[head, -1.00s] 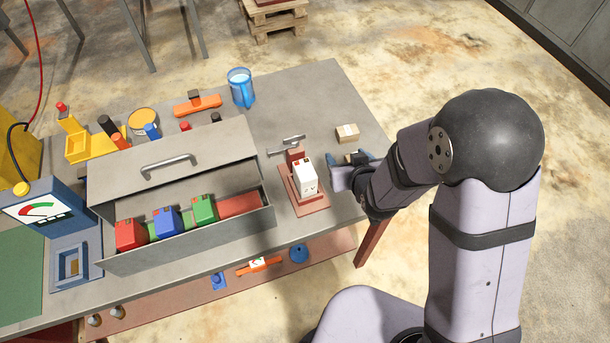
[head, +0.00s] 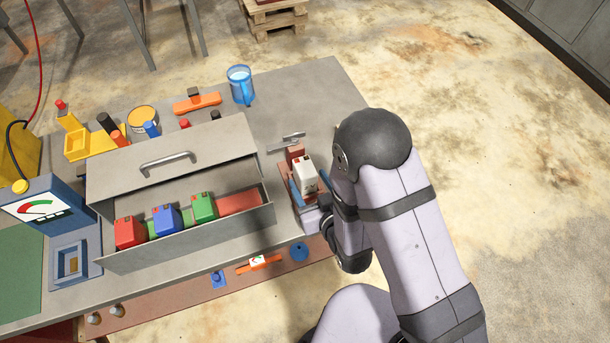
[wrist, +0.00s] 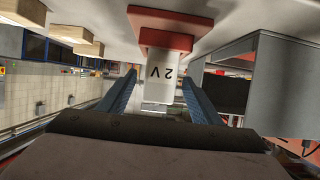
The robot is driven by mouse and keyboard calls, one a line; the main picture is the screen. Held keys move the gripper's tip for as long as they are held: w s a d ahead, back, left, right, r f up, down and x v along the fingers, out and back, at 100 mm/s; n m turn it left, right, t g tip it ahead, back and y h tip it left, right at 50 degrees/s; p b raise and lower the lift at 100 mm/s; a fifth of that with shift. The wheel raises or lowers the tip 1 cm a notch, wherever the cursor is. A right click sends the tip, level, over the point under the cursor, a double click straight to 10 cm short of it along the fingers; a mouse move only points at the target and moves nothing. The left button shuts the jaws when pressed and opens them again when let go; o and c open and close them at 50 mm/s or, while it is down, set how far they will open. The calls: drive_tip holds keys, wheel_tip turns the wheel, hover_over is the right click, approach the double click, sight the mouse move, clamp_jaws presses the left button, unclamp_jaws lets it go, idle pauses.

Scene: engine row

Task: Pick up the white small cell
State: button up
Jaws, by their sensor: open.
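The white small cell (head: 306,174) stands on a red-brown stand (head: 297,152) at the right part of the bench. In the wrist view the cell (wrist: 158,78) shows a "2 V" mark and appears upside down. My gripper (head: 309,188) is open around the cell, with one blue finger on its left side and the other on its right. In the wrist view the fingers (wrist: 157,88) stand apart on both sides, with gaps to the cell. My arm hides part of the stand's right side.
A grey metal box (head: 190,240) with red, blue and green cells (head: 166,220) stands to the left of the stand. A blue mug (head: 241,86) is at the back. A grey metal handle (head: 286,142) sticks out at the stand's top. Bare bench lies behind it.

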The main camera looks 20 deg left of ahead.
drive_tip(key=shift+p+x, duration=0.6)
drive_tip(key=shift+x, duration=1.4)
clamp_jaws()
drive_tip(key=shift+w+a+r, duration=0.1)
